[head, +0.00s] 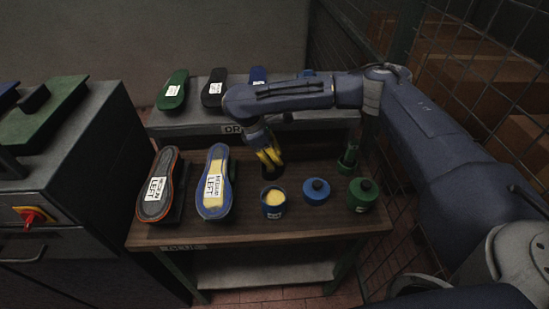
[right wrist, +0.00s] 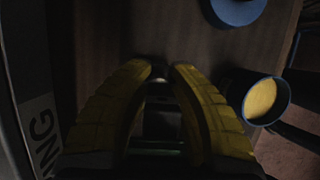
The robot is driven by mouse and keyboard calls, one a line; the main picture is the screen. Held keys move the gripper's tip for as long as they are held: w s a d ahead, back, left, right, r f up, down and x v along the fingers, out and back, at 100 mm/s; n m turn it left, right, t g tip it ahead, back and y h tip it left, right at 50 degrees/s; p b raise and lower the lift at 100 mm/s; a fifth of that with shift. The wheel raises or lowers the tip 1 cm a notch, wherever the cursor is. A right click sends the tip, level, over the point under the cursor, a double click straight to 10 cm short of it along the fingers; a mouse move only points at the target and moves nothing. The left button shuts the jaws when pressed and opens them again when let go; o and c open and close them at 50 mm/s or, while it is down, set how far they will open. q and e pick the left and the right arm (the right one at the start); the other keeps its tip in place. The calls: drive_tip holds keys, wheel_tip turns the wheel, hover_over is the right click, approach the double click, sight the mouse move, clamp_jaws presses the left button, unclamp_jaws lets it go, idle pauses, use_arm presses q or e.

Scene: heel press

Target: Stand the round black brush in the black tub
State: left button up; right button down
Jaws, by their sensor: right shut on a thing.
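My right gripper (head: 268,157) has yellow fingers and reaches down over the back middle of the wooden bench. A small dark tub (head: 272,172), seemingly the black one, stands just below its fingertips. In the right wrist view the fingers (right wrist: 160,72) are closed in on a dark thing (right wrist: 161,122), probably the round black brush, seen between them. The dark shapes merge there, so I cannot tell how far the brush is inside the tub or whether it touches it. My left gripper is out of view.
Two shoe soles on stands, orange-edged (head: 157,185) and blue (head: 215,182), are left. An open blue pot (head: 273,212), lidded blue jar (head: 316,191) and lidded green jar (head: 362,194) stand in front. A green tub with brush (head: 347,160) is right; a rack (head: 190,125) is behind.

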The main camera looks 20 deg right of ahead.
drive_tip(key=shift+f, duration=0.1)
drive_tip(key=c, duration=1.3)
unclamp_jaws()
drive_tip(key=shift+o, duration=0.2)
drive_tip(key=v, duration=1.2)
